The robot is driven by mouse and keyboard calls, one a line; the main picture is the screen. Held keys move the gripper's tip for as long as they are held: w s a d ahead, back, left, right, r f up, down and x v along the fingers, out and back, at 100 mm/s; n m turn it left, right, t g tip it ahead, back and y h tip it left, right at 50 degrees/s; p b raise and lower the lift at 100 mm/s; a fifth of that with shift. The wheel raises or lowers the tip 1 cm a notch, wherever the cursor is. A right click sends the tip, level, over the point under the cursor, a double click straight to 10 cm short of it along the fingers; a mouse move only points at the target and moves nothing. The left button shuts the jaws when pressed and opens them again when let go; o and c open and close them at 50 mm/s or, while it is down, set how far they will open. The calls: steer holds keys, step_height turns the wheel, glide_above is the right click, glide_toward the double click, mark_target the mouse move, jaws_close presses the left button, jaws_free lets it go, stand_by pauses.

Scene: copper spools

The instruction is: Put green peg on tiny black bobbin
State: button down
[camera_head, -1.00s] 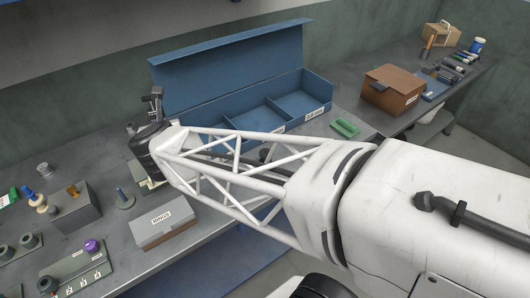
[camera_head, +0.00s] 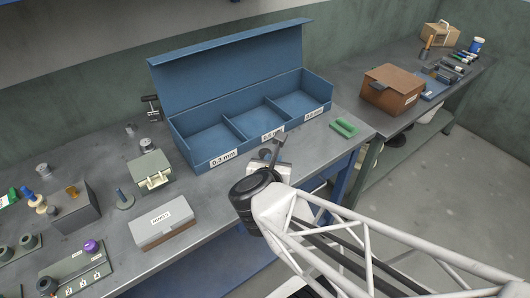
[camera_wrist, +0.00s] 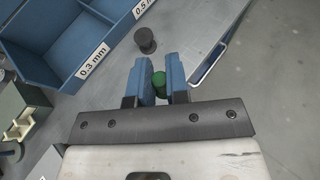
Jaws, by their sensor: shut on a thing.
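My gripper (camera_wrist: 160,82) has its two blue fingers shut on the green peg (camera_wrist: 159,86), whose rounded green end shows between them in the wrist view. The tiny black bobbin (camera_wrist: 146,40) stands on the bench just beyond the fingertips, slightly left, apart from the peg. In the head view my gripper (camera_head: 274,150) is above the bench's front edge, before the middle of the blue bin. There the peg is hidden and I cannot clearly make out the bobbin.
The open blue three-part bin (camera_head: 222,158) stands behind. A green block (camera_head: 344,128) lies to its right. A grey labelled box (camera_head: 163,222) and a pale green box (camera_head: 150,172) stand to the left. A brown box (camera_head: 392,88) is on the farther bench.

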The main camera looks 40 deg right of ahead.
steer(key=shift+s+d+f, duration=0.15)
steer(key=shift+s, duration=0.25)
steer(key=shift+s+d+f, duration=0.1)
steer(key=shift+s+d, duration=0.05)
steer(key=shift+s, duration=0.25)
glide_above(265, 152)
steer(key=shift+s+a+f, duration=0.2)
steer(key=shift+s+f, duration=0.2)
steer(key=shift+f, duration=0.3)
steer(key=shift+w+d, duration=0.1)
steer(key=shift+w, duration=0.1)
steer(key=shift+w+f, duration=0.1)
steer(key=shift+f, duration=1.7)
steer(key=shift+f, duration=0.15)
steer(key=c, duration=1.1)
jaws_free()
